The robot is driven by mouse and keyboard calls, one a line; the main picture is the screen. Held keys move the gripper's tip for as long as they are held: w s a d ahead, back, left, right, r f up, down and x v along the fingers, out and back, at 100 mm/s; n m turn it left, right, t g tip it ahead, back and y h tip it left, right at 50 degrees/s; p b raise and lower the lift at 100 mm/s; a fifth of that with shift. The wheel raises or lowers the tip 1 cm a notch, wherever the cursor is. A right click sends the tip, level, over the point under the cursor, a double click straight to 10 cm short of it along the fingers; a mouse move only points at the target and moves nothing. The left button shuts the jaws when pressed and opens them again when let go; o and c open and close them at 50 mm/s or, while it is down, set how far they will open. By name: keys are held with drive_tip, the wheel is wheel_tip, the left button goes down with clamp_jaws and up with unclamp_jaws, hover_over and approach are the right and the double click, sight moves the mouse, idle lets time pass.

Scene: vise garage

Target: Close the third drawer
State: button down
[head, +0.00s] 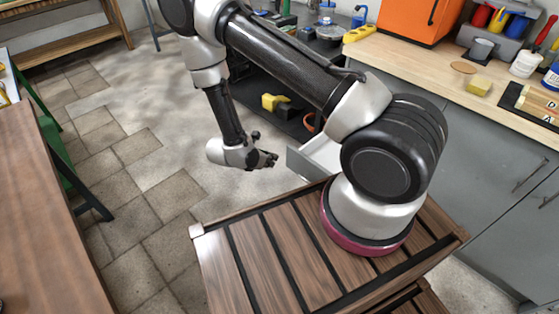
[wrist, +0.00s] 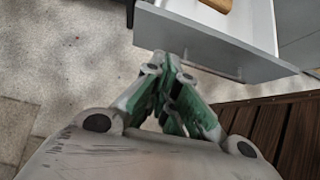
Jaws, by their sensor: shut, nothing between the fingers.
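An open grey drawer (head: 303,162) with a white inside sticks out from the grey cabinet, partly hidden behind my arm in the head view. In the wrist view the drawer front (wrist: 215,55) crosses the top of the picture, and a tan object (wrist: 217,4) lies inside the drawer. I cannot tell from these views which drawer in the stack it is. My gripper (head: 270,160) is shut and empty, just left of the drawer front. In the wrist view my gripper (wrist: 172,62) has its fingertips close to the drawer front; contact cannot be told.
A wooden workbench (head: 500,100) with an orange cabinet (head: 420,18) runs along the right, above grey doors (head: 500,180). A dark shelf (head: 262,75) holds tools, including a yellow one (head: 270,102). A brown table (head: 40,210) stands at left. The floor (head: 170,135) left of my gripper is clear.

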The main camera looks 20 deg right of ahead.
approach(295, 160)
wheel_tip(295, 160, down, 3)
drive_tip(key=d, duration=0.2)
drive_tip(key=shift+w+d+r, duration=0.2)
drive_tip(key=shift+w+d, duration=0.1)
drive_tip(key=shift+d, duration=0.4)
